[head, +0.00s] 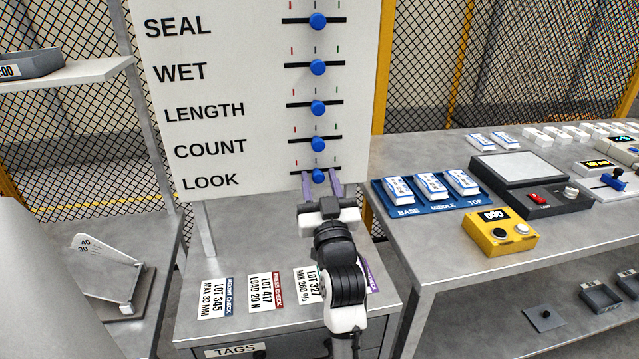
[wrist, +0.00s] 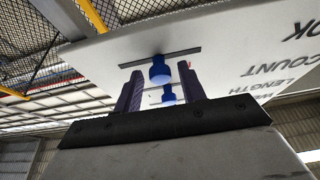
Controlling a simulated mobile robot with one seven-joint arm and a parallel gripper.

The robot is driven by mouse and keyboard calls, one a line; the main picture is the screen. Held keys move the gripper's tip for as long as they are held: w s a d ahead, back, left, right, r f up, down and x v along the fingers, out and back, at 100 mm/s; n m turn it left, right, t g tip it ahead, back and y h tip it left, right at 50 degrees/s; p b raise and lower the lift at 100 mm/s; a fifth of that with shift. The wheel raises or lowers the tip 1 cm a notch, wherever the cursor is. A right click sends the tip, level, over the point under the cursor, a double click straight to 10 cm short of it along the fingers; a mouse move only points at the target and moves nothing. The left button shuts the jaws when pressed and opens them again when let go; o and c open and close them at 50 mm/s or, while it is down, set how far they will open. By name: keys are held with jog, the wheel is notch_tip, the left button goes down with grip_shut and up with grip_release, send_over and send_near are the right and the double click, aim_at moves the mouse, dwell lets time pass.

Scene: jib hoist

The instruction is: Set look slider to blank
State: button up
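The white board (head: 235,120) carries several blue slider knobs on dark horizontal tracks. The LOOK knob (head: 318,176) is on the lowest row, near the middle of its track. My gripper (head: 321,175) is open, with its purple fingers pointing up at the board, one to each side of the LOOK knob. In the wrist view the LOOK knob (wrist: 160,72) shows between the open fingers (wrist: 160,70), with a small gap on each side. A further blue knob (wrist: 168,97) shows beyond it. No label reading "blank" can be made out.
The COUNT knob (head: 319,144) sits close above the LOOK row. Lot cards (head: 266,292) lie on the grey cabinet top below the board. To the right, a bench holds a blue tray (head: 432,208) with white blocks and a yellow box (head: 500,233).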

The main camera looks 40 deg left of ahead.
jog(key=shift+s+d+f+b, duration=0.3)
jog(key=shift+d, duration=0.05)
jog(key=b+v, duration=0.1)
jog(key=v, duration=1.1)
jog(key=shift+s+d, duration=0.25)
jog(key=shift+s, duration=0.05)
